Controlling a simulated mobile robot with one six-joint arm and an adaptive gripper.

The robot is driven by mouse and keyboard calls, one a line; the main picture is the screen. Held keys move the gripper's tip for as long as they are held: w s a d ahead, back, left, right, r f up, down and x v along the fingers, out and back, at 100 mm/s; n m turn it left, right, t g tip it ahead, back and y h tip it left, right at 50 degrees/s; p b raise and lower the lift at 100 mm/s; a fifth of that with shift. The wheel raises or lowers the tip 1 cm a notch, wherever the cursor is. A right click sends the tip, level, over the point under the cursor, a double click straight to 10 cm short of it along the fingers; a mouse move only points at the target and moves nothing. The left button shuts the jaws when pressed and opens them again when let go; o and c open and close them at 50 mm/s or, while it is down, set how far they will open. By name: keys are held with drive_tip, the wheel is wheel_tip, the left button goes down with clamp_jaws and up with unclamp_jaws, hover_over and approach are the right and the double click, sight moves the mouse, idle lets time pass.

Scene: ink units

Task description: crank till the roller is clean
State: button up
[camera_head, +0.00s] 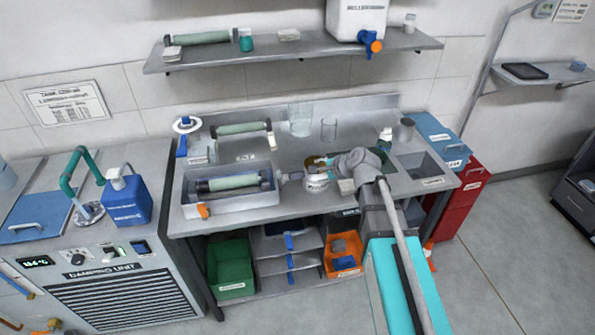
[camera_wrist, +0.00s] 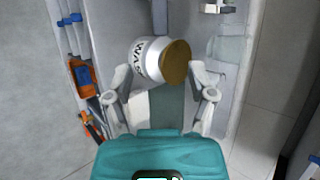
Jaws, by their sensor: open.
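A green roller (camera_head: 233,182) with dark ends lies in a grey tray (camera_head: 250,203) on the bench. I cannot make out a crank on it clearly. A second green roller (camera_head: 241,128) sits behind the tray, with a pale handle (camera_head: 271,140) at its right end. My gripper (camera_head: 318,166) is right of the tray, low over the bench. In the wrist view my gripper (camera_wrist: 158,82) is open, with a white lettered jar (camera_wrist: 146,62) with a brown lid (camera_wrist: 176,62) between and just beyond its fingertips. I cannot tell whether they touch. The jar also shows in the head view (camera_head: 316,184).
Clear beakers (camera_head: 300,120) stand at the back of the bench, and a sink (camera_head: 421,166) is at its right. An orange bin (camera_head: 342,262) and a green bin (camera_head: 231,268) sit below. A blue jug (camera_head: 128,203) stands on the damping unit (camera_head: 110,285) at left.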

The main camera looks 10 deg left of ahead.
sight(298, 175)
drive_tip(key=shift+f, duration=0.15)
drive_tip(key=b+x, duration=0.7)
drive_tip(key=x, duration=0.4)
drive_tip(key=shift+w+f+b, duration=0.1)
drive_tip(key=shift+b, duration=0.25)
drive_tip(key=shift+b+x, duration=0.75)
drive_tip(key=shift+x, duration=0.5)
drive_tip(key=shift+a, duration=0.1)
clamp_jaws()
